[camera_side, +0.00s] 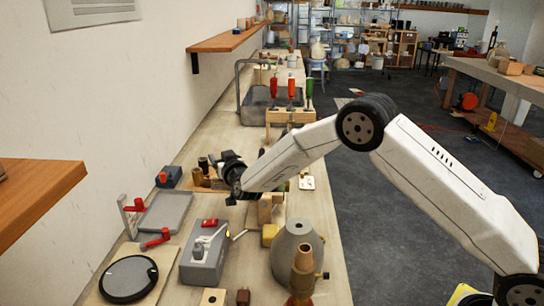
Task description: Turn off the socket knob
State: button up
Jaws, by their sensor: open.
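A grey dome-shaped lamp part (298,238) stands on the bench near the front. In front of it is a brass socket (303,268) on a reddish base. A small dark knob (325,275) sticks out to the right beside the socket; I cannot tell which part it joins. My gripper (229,180) is open, above the bench behind the grey switch box and back-left of the dome and socket, apart from them. Its fingers are small and partly hidden by my wrist. It holds nothing that I can see.
A grey box (206,252) with a red part and a small lit orange light sits left of the dome. A grey tray (165,212), red-handled clamps and a black disc (128,279) lie further left. A yellow block (270,235) touches or nearly touches the dome. Bottles and a rack stand behind.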

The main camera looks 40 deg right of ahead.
aim_at(224, 186)
jog(key=f, duration=0.4)
jog(key=w+f, duration=0.1)
jog(key=f, duration=0.1)
jog(key=shift+d+f, duration=0.15)
jog(key=shift+f, duration=0.15)
jog(key=shift+x, duration=1)
grip_shut()
